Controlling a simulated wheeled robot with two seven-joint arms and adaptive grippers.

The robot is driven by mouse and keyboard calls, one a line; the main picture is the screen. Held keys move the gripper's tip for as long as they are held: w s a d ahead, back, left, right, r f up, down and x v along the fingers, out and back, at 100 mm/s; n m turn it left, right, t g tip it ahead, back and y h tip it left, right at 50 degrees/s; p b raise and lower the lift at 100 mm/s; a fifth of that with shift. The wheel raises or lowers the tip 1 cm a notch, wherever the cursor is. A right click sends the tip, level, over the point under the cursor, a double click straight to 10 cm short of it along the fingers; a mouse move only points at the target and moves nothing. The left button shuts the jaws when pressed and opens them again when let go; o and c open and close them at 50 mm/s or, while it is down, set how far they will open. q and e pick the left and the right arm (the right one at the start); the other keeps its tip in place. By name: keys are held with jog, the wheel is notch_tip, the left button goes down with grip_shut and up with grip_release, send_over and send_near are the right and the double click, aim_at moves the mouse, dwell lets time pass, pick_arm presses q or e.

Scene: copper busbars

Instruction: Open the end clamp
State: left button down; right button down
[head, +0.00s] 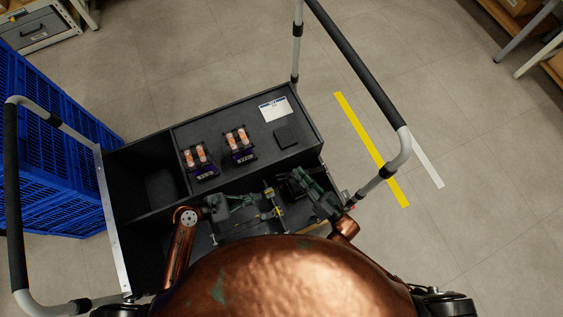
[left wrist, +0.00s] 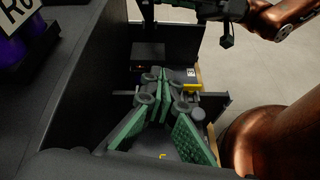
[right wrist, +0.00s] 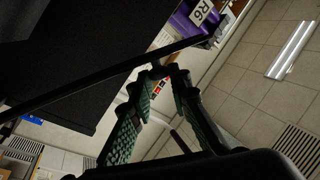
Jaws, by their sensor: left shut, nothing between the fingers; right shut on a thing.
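A fixture with a grey bar and yellow parts (head: 268,192) stands in the trolley's front compartment; its yellow part also shows in the left wrist view (left wrist: 192,87). I cannot clearly tell which piece is the end clamp. My left gripper (head: 258,198), with green-padded fingers (left wrist: 163,90), is shut and empty, close beside the fixture. My right gripper (head: 299,176) is to the right of the fixture, near the compartment's right end. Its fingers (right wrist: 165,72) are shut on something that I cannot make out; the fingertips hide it.
On the trolley's raised deck stand two purple-based holders with copper pieces (head: 199,160) (head: 239,145), a white card (head: 274,109) and a dark square block (head: 286,137). A black box (left wrist: 148,55) is in the compartment. An empty bin (head: 160,185) is at left. Handrails (head: 375,75) flank the trolley.

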aim_at(286, 176)
pick_arm(q)
jog(key=w+d+r+n, duration=0.1)
jog(key=w+d+n, duration=0.2)
jog(key=w+d, duration=0.3)
jog(key=shift+w+d+t+h, duration=0.3)
jog(key=shift+w+d, duration=0.05)
jog(key=shift+d, duration=1.8)
jog(key=shift+r, duration=0.1)
jog(key=shift+w+d+r, duration=0.15)
jog(key=shift+d+r, duration=0.35)
jog(key=shift+r, duration=0.2)
pick_arm(e)
jog(key=shift+f, duration=0.15)
jog(key=c, duration=2.2)
grip_release()
jog(key=o, duration=0.4)
jog(key=shift+c, duration=0.2)
jog(key=shift+s, duration=0.1)
